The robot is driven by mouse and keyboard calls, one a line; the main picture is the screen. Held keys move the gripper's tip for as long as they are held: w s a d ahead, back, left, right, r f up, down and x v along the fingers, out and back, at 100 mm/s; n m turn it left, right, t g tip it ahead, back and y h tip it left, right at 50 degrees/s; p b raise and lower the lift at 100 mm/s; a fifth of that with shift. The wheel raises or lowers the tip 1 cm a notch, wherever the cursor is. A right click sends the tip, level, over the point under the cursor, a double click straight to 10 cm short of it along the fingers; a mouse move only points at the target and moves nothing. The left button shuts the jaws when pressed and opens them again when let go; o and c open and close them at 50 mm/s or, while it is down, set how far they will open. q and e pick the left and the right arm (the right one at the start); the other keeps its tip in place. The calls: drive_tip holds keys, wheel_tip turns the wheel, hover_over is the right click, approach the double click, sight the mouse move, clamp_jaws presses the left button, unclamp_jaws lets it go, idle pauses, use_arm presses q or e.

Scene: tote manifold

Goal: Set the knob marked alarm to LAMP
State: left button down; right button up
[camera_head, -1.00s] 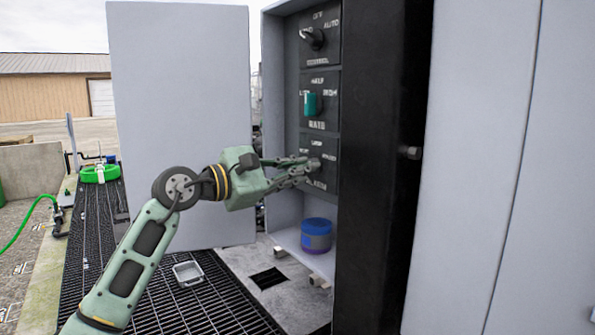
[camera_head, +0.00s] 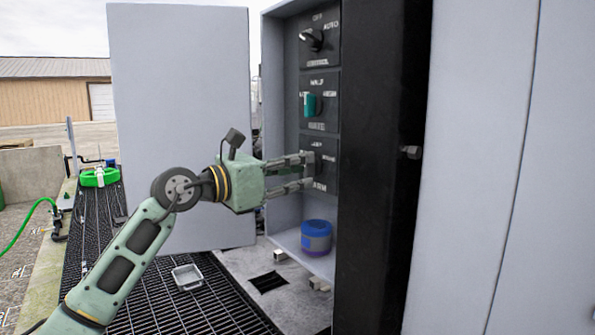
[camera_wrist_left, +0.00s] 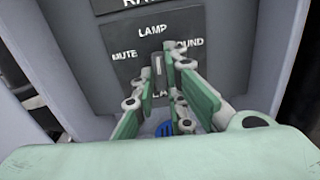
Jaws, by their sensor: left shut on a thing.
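The alarm knob (camera_wrist_left: 157,68) is the lowest of three knobs in the open cabinet. Its dark panel (camera_wrist_left: 120,68) reads MUTE at left, LAMP at top and a partly covered word ending in OUND at right. My left gripper (camera_head: 312,172) reaches in from the left, and its fingers (camera_wrist_left: 160,80) are shut on the alarm knob from both sides. In the left wrist view the knob's grey bar stands about upright, towards LAMP. The fingers hide part of the knob and the label below it. My right gripper is not in view.
Above are the teal-handled knob (camera_head: 311,105) and a black knob (camera_head: 312,39). A blue container (camera_head: 316,237) stands on the cabinet floor. The open door (camera_head: 180,120) is at left; a black post (camera_head: 380,150) borders the right.

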use_arm(q)
drive_tip(key=shift+f+n, duration=0.1)
drive_tip(key=shift+n, duration=0.3)
drive_tip(key=c, duration=1.8)
unclamp_jaws()
drive_tip(key=v, duration=1.2)
